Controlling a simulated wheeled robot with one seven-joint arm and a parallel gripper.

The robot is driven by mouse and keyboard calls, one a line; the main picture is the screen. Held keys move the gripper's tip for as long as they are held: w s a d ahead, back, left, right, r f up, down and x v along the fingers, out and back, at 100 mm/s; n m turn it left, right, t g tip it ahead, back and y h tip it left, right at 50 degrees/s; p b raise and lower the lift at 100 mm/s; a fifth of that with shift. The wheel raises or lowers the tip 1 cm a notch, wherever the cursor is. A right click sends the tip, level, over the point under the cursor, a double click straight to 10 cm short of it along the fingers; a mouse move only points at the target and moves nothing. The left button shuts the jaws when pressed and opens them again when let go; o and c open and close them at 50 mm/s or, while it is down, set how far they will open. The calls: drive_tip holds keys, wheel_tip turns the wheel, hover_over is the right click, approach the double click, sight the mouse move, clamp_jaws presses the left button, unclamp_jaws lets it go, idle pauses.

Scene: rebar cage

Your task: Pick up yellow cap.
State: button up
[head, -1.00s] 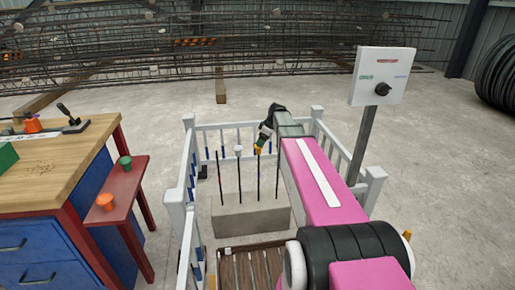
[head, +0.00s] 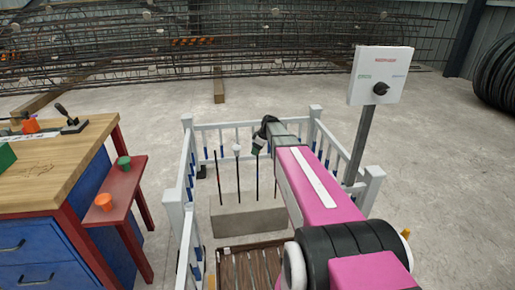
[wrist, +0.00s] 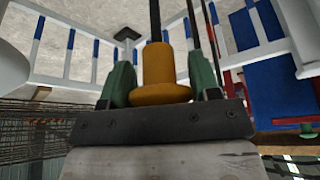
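The yellow cap (wrist: 160,72) shows in the wrist view between the green fingers of my gripper (wrist: 160,82). Its wide flange is toward my palm and a dark rod runs into its narrow end. Small gaps show between the cap's body and both fingers, so my gripper looks open around it. In the head view, my gripper (head: 258,143) is at the top of a thin dark rod (head: 257,178) standing in a concrete block (head: 249,217). The cap is hidden there.
Other upright rods stand beside it, one with a white cap (head: 236,148). A white and blue railing (head: 185,190) surrounds the block. A control box (head: 381,76) on a post stands right. A red side table (head: 125,185) with an orange cup (head: 104,201) and green cup (head: 124,163) stands left.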

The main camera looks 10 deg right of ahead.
drive_tip(key=shift+c, duration=1.4)
drive_tip(key=shift+r, duration=0.1)
